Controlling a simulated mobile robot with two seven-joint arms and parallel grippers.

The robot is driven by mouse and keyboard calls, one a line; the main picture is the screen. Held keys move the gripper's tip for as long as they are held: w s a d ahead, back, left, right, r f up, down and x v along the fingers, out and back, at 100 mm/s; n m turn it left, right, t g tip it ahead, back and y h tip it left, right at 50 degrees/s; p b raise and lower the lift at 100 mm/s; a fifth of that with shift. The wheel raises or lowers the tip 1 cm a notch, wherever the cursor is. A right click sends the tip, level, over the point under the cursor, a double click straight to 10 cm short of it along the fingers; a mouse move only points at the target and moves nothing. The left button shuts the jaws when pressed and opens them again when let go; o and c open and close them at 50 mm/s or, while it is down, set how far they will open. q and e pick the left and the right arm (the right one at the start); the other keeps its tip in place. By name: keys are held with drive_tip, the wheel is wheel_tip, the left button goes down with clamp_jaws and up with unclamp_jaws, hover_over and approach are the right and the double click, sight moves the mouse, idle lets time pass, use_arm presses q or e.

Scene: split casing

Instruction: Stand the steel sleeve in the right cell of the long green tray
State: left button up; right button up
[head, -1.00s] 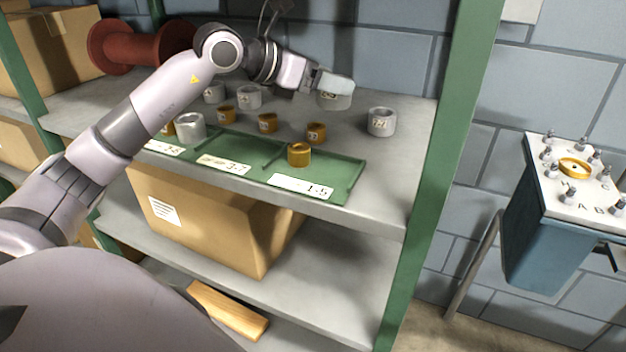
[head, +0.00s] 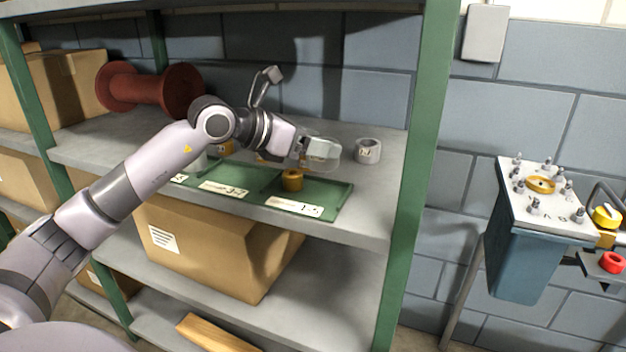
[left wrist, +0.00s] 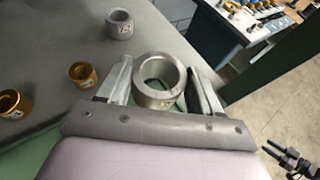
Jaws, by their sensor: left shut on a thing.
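My left gripper (head: 322,150) is above the shelf, over the back right of the long green tray (head: 340,198). It is shut on a steel sleeve (left wrist: 142,98), a thick grey ring whose open top shows between the two fingers in the left wrist view. In the head view the fingers mostly hide this sleeve. The tray's right cell has a white label on its front edge.
Another steel sleeve (head: 368,150) stands on the shelf right of the gripper; more brass sleeves (left wrist: 82,74) stand nearby. A green post (head: 408,150) bounds the shelf at right. A red spool (head: 150,90) lies at the back left. A blue stand (head: 525,250) is beyond the post.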

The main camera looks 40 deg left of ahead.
use_arm(q)
drive_tip(key=shift+f, duration=3)
drive_tip(key=shift+f+b, duration=0.25)
drive_tip(key=shift+b, duration=0.05)
drive_tip(key=o, duration=1.6)
drive_tip(key=shift+c, duration=0.2)
